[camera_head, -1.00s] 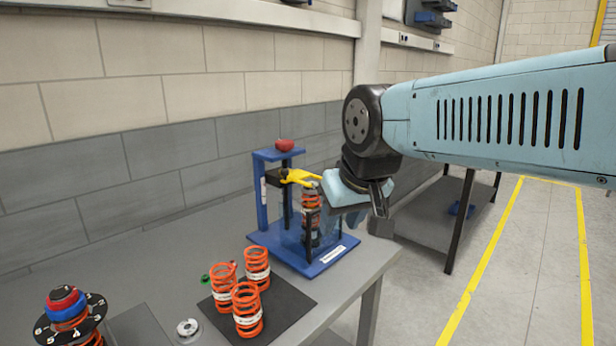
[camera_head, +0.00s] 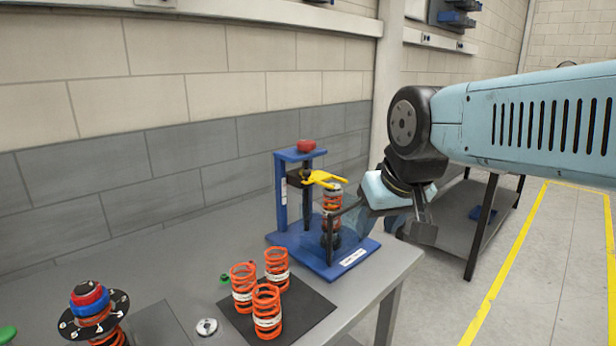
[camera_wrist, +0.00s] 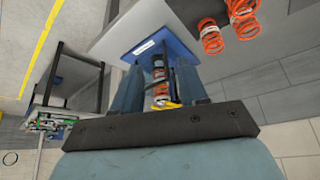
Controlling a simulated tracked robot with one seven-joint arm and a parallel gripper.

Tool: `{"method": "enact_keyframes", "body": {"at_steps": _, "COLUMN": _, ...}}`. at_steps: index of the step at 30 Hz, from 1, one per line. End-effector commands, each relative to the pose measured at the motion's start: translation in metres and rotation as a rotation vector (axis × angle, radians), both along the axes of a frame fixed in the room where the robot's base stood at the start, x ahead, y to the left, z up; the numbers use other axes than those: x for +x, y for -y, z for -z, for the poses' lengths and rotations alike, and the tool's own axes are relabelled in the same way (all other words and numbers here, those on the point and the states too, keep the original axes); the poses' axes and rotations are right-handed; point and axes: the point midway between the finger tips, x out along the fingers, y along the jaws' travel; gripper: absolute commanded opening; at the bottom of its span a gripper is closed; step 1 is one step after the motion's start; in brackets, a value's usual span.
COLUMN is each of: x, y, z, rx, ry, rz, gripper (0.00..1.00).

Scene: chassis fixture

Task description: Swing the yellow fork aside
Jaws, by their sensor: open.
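The yellow fork (camera_head: 322,179) is mounted high on a blue fixture (camera_head: 352,262), over an upright orange spring (camera_head: 332,207). Its prongs point right, towards my arm. My gripper (camera_head: 352,212) is just right of the spring and a little below the fork. In the wrist view the two fingers of my gripper (camera_wrist: 160,68) are apart. The spring (camera_wrist: 159,90) and part of the yellow fork (camera_wrist: 168,104) show in the gap between them. I see no finger closed on the fork; whether one touches it I cannot tell. The gripper's dark mount hides much of the fork.
A red knob (camera_head: 306,145) tops the fixture. Several loose orange springs (camera_head: 267,312) stand on a dark mat (camera_head: 307,318) in front. A numbered black disc (camera_head: 72,330) with a spring is at the left. The fixture stands near the table's right edge; a wall is behind.

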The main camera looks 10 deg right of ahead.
Motion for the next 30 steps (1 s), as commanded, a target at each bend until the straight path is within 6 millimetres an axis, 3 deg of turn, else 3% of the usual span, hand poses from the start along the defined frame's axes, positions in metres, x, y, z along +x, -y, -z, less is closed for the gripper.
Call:
{"method": "enact_keyframes", "body": {"at_steps": 13, "x": 0.000, "y": 0.000, "z": 0.000, "rx": 0.000, "ry": 0.000, "rz": 0.000, "gripper": 0.43}}
{"method": "enact_keyframes", "body": {"at_steps": 17, "x": 0.004, "y": 0.000, "z": -0.004, "rx": 0.000, "ry": -0.001, "rz": -0.001, "gripper": 0.50}}
{"method": "enact_keyframes", "body": {"at_steps": 23, "x": 0.039, "y": -0.003, "z": -0.029, "rx": 0.003, "ry": -0.017, "rz": -0.021, "gripper": 0.50}}
{"method": "enact_keyframes", "body": {"at_steps": 30, "x": 0.110, "y": -0.007, "z": -0.067, "rx": 0.005, "ry": -0.042, "rz": -0.049, "gripper": 0.50}}
